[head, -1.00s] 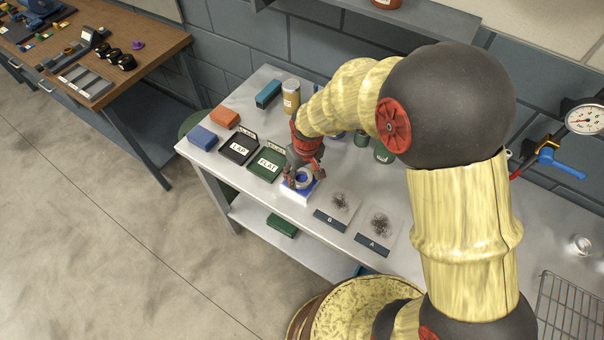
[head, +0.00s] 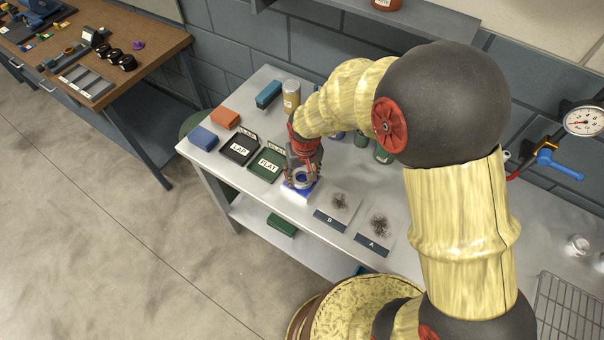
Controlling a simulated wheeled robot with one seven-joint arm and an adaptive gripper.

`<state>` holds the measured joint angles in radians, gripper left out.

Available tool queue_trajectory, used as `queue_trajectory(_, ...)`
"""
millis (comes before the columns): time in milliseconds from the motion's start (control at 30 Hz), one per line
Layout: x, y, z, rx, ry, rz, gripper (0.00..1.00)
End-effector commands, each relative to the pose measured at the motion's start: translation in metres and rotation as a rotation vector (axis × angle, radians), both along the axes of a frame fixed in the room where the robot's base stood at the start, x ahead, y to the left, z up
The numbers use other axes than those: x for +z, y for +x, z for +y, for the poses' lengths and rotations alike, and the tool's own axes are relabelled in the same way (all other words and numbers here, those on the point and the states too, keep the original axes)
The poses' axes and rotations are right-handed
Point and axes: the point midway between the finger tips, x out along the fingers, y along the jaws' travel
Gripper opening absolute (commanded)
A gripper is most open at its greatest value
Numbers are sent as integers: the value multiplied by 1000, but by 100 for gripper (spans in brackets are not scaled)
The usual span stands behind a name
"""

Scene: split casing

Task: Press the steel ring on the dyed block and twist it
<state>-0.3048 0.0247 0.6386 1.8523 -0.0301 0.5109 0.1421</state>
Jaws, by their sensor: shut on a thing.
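The dyed block (head: 298,190) is a small white block with a blue top, lying on the grey bench near its front edge. The steel ring (head: 301,183) shows as a pale round shape at the block's blue top. My gripper (head: 302,178) points down over the block and is shut on the ring. The fingers hide part of the ring and the back of the block. I cannot tell whether the ring touches the blue face.
The green FLAT box (head: 266,165) and black LAP box (head: 240,150) stand left of the block. Pads marked B (head: 338,203) and A (head: 378,226) with dark scribbles lie to the right. Blue (head: 204,138) and orange (head: 225,119) blocks lie at the left end.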

Motion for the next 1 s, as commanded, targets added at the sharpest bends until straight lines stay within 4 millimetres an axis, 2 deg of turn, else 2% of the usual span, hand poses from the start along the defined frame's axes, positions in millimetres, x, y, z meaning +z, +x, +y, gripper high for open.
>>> queue_trajectory(100,11,2,1,0,2,-5,10)
queue_trajectory(1000,59,2,1,0,2,-6,10)
